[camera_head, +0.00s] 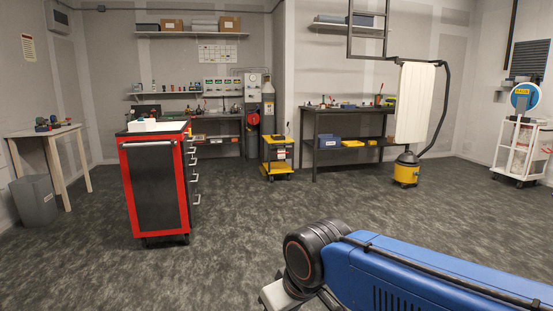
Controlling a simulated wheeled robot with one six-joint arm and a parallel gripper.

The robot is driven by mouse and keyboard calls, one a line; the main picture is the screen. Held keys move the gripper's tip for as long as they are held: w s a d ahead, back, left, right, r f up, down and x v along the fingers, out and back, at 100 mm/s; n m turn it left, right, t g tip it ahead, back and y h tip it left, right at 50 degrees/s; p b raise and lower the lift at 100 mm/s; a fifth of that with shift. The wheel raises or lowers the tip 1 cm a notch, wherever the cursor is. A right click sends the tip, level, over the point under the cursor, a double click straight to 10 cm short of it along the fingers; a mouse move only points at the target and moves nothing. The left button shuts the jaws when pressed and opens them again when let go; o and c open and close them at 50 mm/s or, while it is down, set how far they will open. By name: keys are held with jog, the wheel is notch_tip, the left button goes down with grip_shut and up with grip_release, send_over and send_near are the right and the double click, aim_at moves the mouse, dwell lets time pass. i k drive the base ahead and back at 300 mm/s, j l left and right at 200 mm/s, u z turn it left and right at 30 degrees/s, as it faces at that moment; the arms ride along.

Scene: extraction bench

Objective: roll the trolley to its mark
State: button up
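Several wheeled things stand in the room, and I cannot tell which one the task calls the trolley. A red and black tool trolley (153,190) with drawer handles on its right side stands at centre left, with a white item on top. A small yellow and black cart (278,158) stands further back in the middle. A white wire-sided trolley (519,150) with a blue round-headed device (524,97) stands at the far right. I cannot make out a mark on the floor. My blue arm crosses the lower right; its gripper is not in view.
A wooden table (44,134) and a grey bin (34,200) stand at the left. A dark workbench (345,109) stands at the back, with a yellow vacuum (406,170) and hose beside it. The grey carpet (240,225) in the middle is clear.

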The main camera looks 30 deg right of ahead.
aim_at(278, 157)
jog(key=i+l+z, duration=0.4)
jog(key=i+z, duration=0.15)
jog(key=i, duration=0.3)
jog(key=i+z, duration=0.3)
jog(key=i, duration=3.5)
jog(key=i+z, duration=0.15)
jog(key=i, duration=0.55)
jog(key=i+z, duration=0.15)
jog(key=i, duration=0.5)
jog(key=i+j+z, duration=0.15)
jog(key=i, duration=0.55)
